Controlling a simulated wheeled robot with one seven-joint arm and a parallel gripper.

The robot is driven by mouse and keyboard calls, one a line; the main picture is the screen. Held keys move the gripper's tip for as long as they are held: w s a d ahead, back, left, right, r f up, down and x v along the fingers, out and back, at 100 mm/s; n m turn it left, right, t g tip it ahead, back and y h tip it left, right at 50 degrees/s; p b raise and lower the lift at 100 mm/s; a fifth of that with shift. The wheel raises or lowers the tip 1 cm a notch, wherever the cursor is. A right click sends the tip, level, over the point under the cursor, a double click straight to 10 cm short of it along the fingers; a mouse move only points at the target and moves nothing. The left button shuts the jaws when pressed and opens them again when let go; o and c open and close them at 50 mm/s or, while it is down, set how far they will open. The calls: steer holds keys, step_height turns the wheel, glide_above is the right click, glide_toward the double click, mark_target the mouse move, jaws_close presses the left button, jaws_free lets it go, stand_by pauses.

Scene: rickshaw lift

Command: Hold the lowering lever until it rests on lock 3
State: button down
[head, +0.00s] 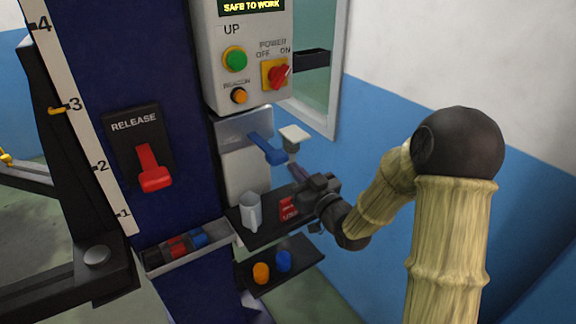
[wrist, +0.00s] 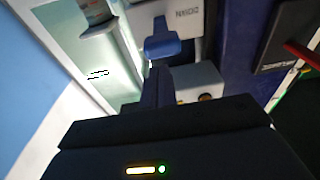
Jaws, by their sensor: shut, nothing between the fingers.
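A blue lever (head: 268,148) sticks out of a grey housing below the control box; it also shows in the wrist view (wrist: 160,40). A red lever (head: 152,170) hangs on a black plate marked RELEASE on the blue column. My gripper (head: 297,172) is shut and empty, a little below and right of the blue lever's end. In the wrist view its closed fingers (wrist: 160,82) point toward that lever, apparently without gripping it. The height scale (head: 73,106) has a yellow pointer (head: 57,110) at 3.
The control box (head: 246,55) reads SAFE TO WORK. Below it, a dark shelf (head: 255,238) carries a grey mug (head: 250,210) and a red box (head: 288,209), close to my gripper. A lower shelf (head: 305,249) holds orange and blue items. A wall (head: 385,110) stands behind my arm.

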steer(key=v, duration=0.5)
steer(key=shift+s+b, duration=0.15)
steer(key=shift+b, duration=0.2)
stand_by(0.3)
steer(key=s+d+f+m+g+h+p, duration=0.2)
steer(key=s+d+m+g+h+p, duration=0.25)
steer(key=d+g+h+p, duration=0.35)
steer(key=s+d+r+m+g+h+p, duration=0.2)
steer(key=s+g, duration=0.3)
steer(key=s, duration=0.9)
steer(key=shift+g+h+p, duration=0.3)
steer(key=shift+p, duration=0.5)
steer(key=shift+w+r, duration=0.1)
